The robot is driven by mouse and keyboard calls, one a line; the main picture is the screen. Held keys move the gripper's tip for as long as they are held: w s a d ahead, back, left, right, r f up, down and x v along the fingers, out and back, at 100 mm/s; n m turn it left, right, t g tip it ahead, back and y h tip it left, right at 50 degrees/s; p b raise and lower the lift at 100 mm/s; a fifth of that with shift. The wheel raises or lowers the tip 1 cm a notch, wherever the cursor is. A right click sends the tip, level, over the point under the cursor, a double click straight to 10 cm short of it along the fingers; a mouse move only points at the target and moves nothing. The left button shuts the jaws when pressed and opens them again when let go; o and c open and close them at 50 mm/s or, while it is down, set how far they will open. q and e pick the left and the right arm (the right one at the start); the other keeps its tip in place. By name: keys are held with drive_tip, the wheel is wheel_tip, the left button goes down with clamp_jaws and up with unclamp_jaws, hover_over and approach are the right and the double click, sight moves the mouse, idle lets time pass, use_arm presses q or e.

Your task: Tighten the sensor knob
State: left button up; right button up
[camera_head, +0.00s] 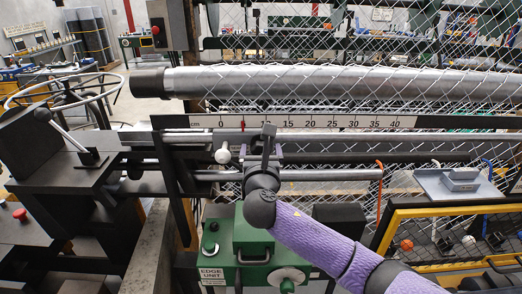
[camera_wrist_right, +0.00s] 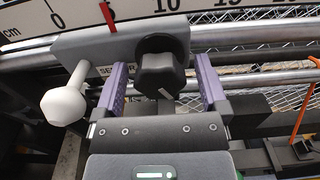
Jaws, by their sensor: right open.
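The black sensor knob (camera_wrist_right: 161,76) sits on the front of a grey sensor block (camera_wrist_right: 88,50) in the right wrist view. Part of a label shows on the block, mostly hidden. My right gripper (camera_wrist_right: 162,66) is open, its purple fingers on either side of the knob, with a visible gap on the right. Contact on the left is hard to judge. In the head view my right gripper (camera_head: 264,152) is at the rail below the ruler and hides most of the block. My left gripper is not in view.
A white ball-ended lever (camera_wrist_right: 64,105) sticks out left of the knob; it also shows in the head view (camera_head: 222,156). The ruler (camera_head: 300,122) runs above, with a red pointer (camera_wrist_right: 107,16). A green edge unit (camera_head: 254,240) stands below my arm. An orange hook (camera_head: 379,180) hangs right.

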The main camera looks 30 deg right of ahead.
clamp_jaws()
idle(0.3)
